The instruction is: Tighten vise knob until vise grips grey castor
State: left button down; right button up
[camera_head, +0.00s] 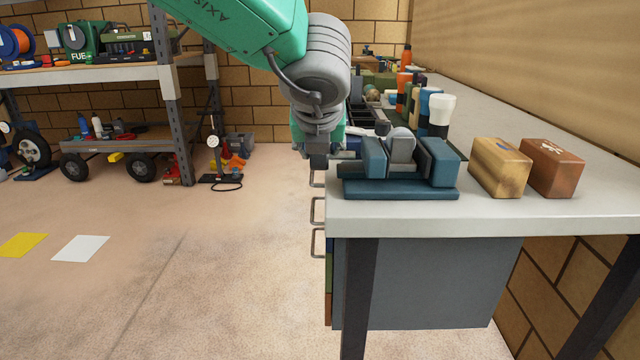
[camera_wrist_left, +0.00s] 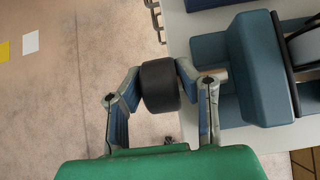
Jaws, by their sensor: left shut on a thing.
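The blue vise (camera_head: 400,190) stands at the near left corner of the bench, and part of it shows in the left wrist view (camera_wrist_left: 262,70). The grey castor (camera_head: 401,148) sits upright between its jaws; I cannot tell whether both jaws touch it. In the left wrist view the castor (camera_wrist_left: 306,48) is cut off at the right edge. My left gripper (camera_wrist_left: 160,74) is shut on the black vise knob (camera_wrist_left: 160,88), one finger on each side. In the head view my left gripper (camera_head: 318,150) is beside the vise's left end, mostly hidden by its own wrist. My right gripper is not in view.
A yellow block (camera_head: 499,168) and a brown block (camera_head: 551,168) stand right of the vise on the bench (camera_head: 480,215). Several bottles and cups, including a white-topped one (camera_head: 441,112), stand behind it. Drawer handles (camera_head: 317,210) stick out below the bench's left edge.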

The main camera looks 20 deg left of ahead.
pick_arm(q)
jog(key=t+b, duration=0.1)
jog(key=b, duration=0.2)
jog(key=f+t+b, duration=0.1)
jog(key=t+b, duration=0.1)
jog(key=b, duration=0.1)
jog(key=shift+s+d+f+y, duration=0.1)
jog(key=shift+s+d+y, duration=0.05)
jog(key=shift+s+y, duration=0.2)
jog(key=shift+t+b, duration=0.35)
jog(key=shift+t, duration=0.15)
jog(key=shift+t+y, duration=0.45)
jog(key=shift+t, duration=0.25)
jog(key=shift+s+t+y, duration=0.15)
jog(key=shift+t+y, duration=0.25)
jog(key=shift+t, duration=1.3)
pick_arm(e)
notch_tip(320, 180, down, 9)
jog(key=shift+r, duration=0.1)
pick_arm(q)
jog(key=c, duration=1.2)
grip_release()
jog(key=shift+r, duration=0.2)
